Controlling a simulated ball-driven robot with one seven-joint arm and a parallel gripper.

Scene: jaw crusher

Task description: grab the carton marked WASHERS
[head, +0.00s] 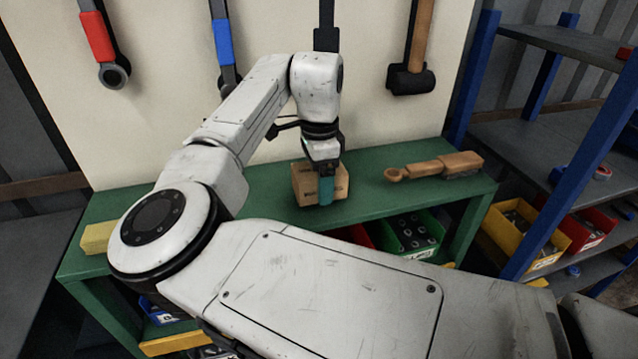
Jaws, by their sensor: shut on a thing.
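A small brown cardboard carton (304,184) is on the green bench, below the end of my arm. Dark print shows on its front, but it is too small to read, so I cannot tell if it says WASHERS. My gripper (326,188) points down at the carton and is shut on it, with a teal finger against its front face. The finger and wrist hide part of the carton's front and top. I cannot tell whether the carton is touching the bench or just above it.
The green bench (375,195) is clear around the carton. A wooden-handled tool (435,167) lies to the right, a yellow block (97,238) at the left end. Tools hang on the wall behind, including a hammer (411,78). A blue-framed shelf (575,150) stands right.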

